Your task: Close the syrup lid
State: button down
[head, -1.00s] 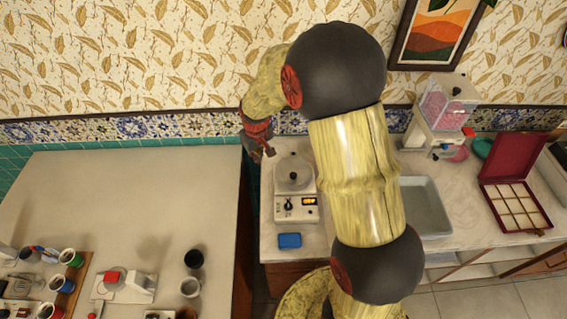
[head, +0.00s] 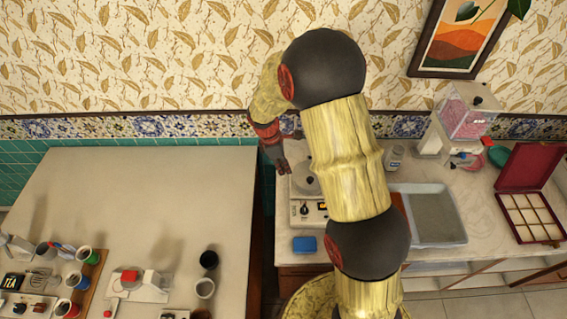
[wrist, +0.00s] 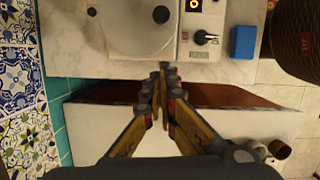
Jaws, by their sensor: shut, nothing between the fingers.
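A round grey lid with a black knob (head: 308,181) lies on a white appliance (head: 306,209) at the counter's left end; I take it as the syrup lid. It also shows at the top of the wrist view (wrist: 130,32), apparently lying flat; I cannot tell whether it is fully seated. My arm hides its right part in the head view. My gripper (head: 283,170) is left of the lid, pointing down. In the wrist view the fingertips (wrist: 162,70) are together and empty, apart from the lid, over the counter's left edge.
A blue block (head: 305,244) lies in front of the appliance. A grey tray (head: 430,215), a jar (head: 395,158), a pink-filled dispenser (head: 462,118) and an open red box (head: 528,205) stand to the right. The left table (head: 130,200) has clear room at its back.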

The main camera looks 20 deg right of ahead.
aim_at(305, 183)
jog(key=d+f, duration=0.2)
jog(key=f, duration=0.1)
jog(key=s+d+f, duration=0.1)
jog(key=shift+d+f, duration=0.3)
jog(key=shift+f, duration=0.1)
jog(key=shift+s+d+f, duration=0.1)
jog(key=shift+s+d, duration=0.15)
jog(key=shift+d, duration=0.35)
jog(key=shift+s+d, duration=0.1)
jog(key=shift+s+d+n+p, duration=0.45)
jog(key=shift+d+n, duration=0.15)
jog(key=shift+d, duration=0.05)
jog(key=w+a+r, duration=0.1)
jog(key=a+r, duration=0.5)
jog(key=r, duration=0.4)
jog(key=shift+w+a+p, duration=0.2)
jog(key=shift+w+p, duration=0.1)
jog(key=shift+p, duration=0.1)
